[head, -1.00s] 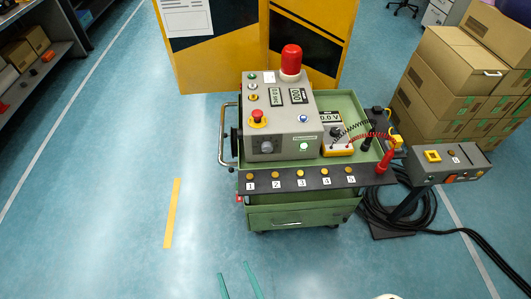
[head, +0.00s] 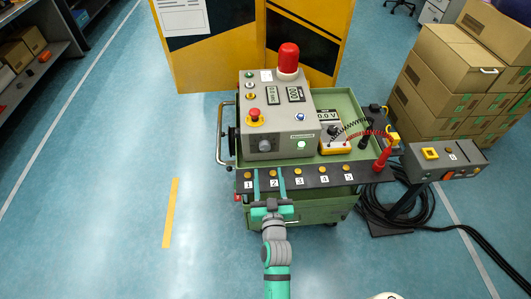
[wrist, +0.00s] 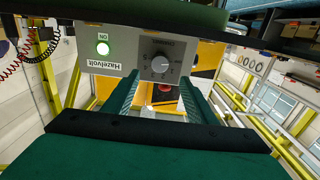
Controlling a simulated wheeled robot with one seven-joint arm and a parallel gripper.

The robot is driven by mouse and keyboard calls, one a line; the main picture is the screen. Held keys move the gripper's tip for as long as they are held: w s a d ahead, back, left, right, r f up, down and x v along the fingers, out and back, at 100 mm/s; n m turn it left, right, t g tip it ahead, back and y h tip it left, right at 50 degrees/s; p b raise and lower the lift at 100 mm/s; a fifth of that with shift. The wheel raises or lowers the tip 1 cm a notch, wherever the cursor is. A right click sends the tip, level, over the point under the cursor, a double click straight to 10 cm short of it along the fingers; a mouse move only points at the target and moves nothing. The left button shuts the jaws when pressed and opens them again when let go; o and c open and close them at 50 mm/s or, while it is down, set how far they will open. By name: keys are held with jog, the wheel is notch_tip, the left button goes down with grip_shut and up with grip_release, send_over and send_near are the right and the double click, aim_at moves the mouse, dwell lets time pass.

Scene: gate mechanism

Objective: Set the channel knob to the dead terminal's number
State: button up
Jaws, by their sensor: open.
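The channel knob (head: 265,146) is a round grey dial on the front of the grey control box (head: 283,148). In the wrist view, which is upside down, the knob (wrist: 160,64) shows a scale around it, too small to read surely. My gripper (head: 269,172) is open and empty in front of the box, over the terminal strip near terminals 1 and 2. In the wrist view the green fingers (wrist: 160,88) are apart, with the knob ahead between them. The black terminal strip (head: 310,178) carries several numbered brass terminals. The meter (head: 334,146) seems to read 0.0 V.
A red probe (head: 382,158) and black probe (head: 364,136) stand right of the meter. A red emergency button (head: 254,114) and red beacon (head: 288,58) top the box. A pedestal box (head: 445,160) stands right. Floor to the left is clear.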

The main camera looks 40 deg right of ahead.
aim_at(265, 149)
jog(key=x, duration=1)
jog(key=shift+w, duration=0.25)
jog(key=shift+c, duration=0.4)
jog(key=c, duration=1)
